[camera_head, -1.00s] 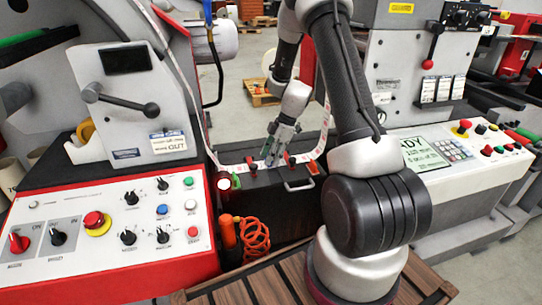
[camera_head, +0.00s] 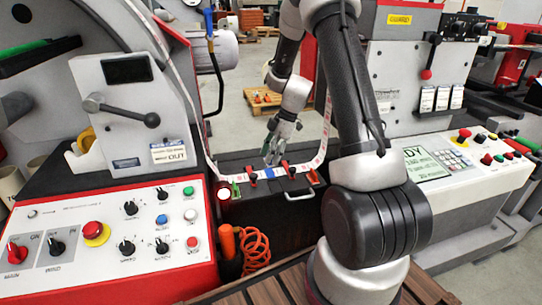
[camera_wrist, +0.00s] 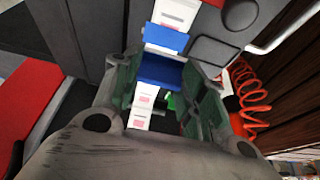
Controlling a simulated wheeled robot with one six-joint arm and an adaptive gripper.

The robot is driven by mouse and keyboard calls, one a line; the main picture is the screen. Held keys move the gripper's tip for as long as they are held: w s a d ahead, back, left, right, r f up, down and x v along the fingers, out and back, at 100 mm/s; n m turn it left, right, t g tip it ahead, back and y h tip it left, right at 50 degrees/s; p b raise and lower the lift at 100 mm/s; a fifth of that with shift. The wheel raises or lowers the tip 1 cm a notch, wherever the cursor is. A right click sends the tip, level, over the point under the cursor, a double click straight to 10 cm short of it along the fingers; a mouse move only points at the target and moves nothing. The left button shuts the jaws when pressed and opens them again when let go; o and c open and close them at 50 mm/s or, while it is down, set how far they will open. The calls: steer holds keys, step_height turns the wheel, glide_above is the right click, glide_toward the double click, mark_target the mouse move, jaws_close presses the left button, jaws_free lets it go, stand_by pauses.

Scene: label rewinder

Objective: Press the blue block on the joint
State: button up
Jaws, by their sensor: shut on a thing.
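My gripper (camera_head: 271,157) is above the label strip at the low black table between the two machines. In the wrist view my gripper (camera_wrist: 165,98) has its green-grey fingers shut on a blue block (camera_wrist: 160,70). Past the block, a lighter blue patch (camera_wrist: 165,38) crosses the white label strip (camera_wrist: 177,12), which runs on under the block. A small blue patch (camera_head: 268,172) also shows on the strip just below my fingertips in the head view. Whether the block touches the strip cannot be told; the block's sides are hidden by the fingers.
Red-handled clamps (camera_head: 252,177) stand on the table beside the strip. A metal handle (camera_head: 299,196) is on its front. An orange coiled hose (camera_head: 256,248) hangs below. A button panel (camera_head: 110,235) is at left and a display console (camera_head: 428,163) at right.

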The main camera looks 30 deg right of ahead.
stand_by(0.3)
steer(key=shift+r, duration=1.5)
